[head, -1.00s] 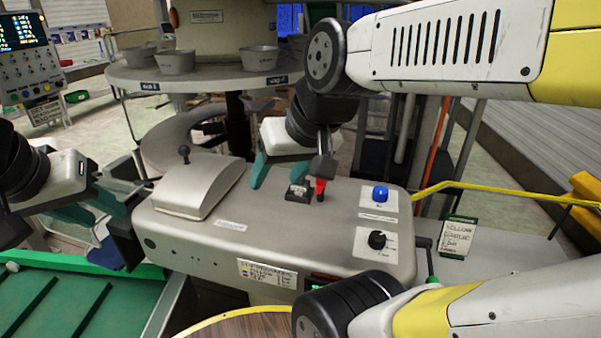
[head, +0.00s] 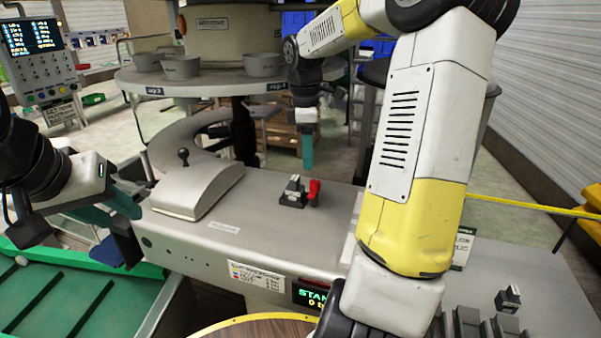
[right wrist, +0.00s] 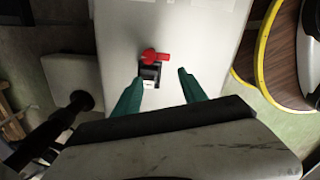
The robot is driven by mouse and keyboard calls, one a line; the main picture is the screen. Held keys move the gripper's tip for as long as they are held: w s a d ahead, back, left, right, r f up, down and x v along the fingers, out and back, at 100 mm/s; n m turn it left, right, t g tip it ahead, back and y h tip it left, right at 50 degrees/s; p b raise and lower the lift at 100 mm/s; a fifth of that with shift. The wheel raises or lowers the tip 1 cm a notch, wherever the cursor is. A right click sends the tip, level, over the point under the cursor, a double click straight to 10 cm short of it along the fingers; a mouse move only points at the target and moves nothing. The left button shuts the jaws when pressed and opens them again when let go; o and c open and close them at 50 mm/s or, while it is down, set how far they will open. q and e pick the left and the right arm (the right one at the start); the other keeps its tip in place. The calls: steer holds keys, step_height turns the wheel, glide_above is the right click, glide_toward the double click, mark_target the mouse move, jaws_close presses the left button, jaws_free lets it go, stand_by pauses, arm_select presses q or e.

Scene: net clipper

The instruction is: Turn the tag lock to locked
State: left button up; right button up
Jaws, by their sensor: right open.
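The tag lock shows as a red lever (head: 314,190) beside a small black block with a pale tag (head: 292,193), on top of the grey machine housing. In the right wrist view the red lever (right wrist: 156,57) lies crosswise at the far end of the black block (right wrist: 149,76). My right gripper (head: 307,150) hangs behind and above the lock, apart from it. Its teal fingers (right wrist: 160,90) are spread and empty in the right wrist view. My left gripper (head: 105,212) is left of the housing; its jaw gap is unclear.
A grey lever cover (head: 200,187) with a black knob stands left on the housing. A round table with metal bowls (head: 181,67) is behind. My right arm hides the housing's right side. A small tagged block (head: 508,298) sits at lower right.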

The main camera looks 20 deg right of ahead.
mark_target(315, 181)
steer(key=d, duration=0.1)
steer(key=w+d+f+n, duration=0.1)
steer(key=d, duration=0.1)
steer(key=shift+w+f, duration=0.3)
steer(key=shift+f, duration=0.1)
step_height(315, 181, down, 8)
steer(key=shift+s+r, duration=0.1)
steer(key=shift+r, duration=0.15)
jaws_close()
